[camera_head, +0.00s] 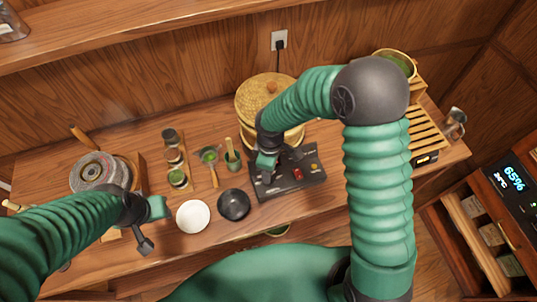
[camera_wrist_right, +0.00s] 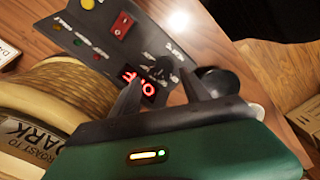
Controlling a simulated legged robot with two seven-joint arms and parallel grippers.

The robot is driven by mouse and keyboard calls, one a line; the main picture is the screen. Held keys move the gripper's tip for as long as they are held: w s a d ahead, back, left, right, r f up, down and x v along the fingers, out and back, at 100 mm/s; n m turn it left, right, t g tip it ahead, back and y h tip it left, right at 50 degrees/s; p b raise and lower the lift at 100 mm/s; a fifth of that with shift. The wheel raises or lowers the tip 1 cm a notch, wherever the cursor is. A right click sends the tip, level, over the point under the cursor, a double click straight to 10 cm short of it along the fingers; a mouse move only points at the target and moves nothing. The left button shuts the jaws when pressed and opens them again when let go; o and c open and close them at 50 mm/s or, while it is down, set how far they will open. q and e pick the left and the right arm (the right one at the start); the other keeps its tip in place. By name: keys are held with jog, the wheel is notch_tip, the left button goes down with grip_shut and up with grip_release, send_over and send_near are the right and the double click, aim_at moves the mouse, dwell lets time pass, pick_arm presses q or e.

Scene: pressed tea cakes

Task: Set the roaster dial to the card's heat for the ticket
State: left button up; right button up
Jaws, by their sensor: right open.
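The black roaster panel (camera_head: 312,180) lies on the wooden counter, with a red switch (camera_wrist_right: 122,25), a yellow knob (camera_wrist_right: 88,4) and a red lit display (camera_wrist_right: 139,83) that seems to read "OFF". A dark dial (camera_wrist_right: 162,68) with white labels around it shows on the panel in the right wrist view. My right gripper (camera_wrist_right: 160,92) is open above the panel, its fingers to either side of the dial; contact cannot be told. A ticket reading "ROAST TO DARK" (camera_wrist_right: 30,143) is on the woven basket (camera_head: 262,97). My left gripper (camera_head: 147,225) hangs over the counter's left side; its jaws are unclear.
A white bowl (camera_head: 193,217) and a black bowl (camera_head: 234,204) stand at the counter's front. Several small jars and tools are left of the panel, and a round stone-like device (camera_head: 100,172) is farther left. A wooden rack (camera_head: 428,137) stands at right.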

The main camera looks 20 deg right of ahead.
jog(key=shift+s+a+r, duration=0.5)
jog(key=shift+s+r, duration=0.35)
jog(key=shift+r, duration=5.6)
pick_arm(q)
jog(key=f+b, duration=0.1)
jog(key=s+f+b, duration=0.1)
jog(key=f+b, duration=0.1)
jog(key=b, duration=0.1)
jog(key=shift+s+f, duration=0.25)
jog(key=shift+s, duration=0.05)
pick_arm(e)
jog(key=s+d+f+m+t, duration=0.2)
jog(key=s+d+f+m, duration=0.4)
jog(key=m, duration=0.5)
jog(key=s+d, duration=0.2)
jog(key=s, duration=0.1)
jog(key=shift+f+t, duration=0.3)
jog(key=shift+f, duration=0.1)
pick_arm(q)
jog(key=shift+w, duration=0.15)
pick_arm(e)
jog(key=shift+w, duration=0.1)
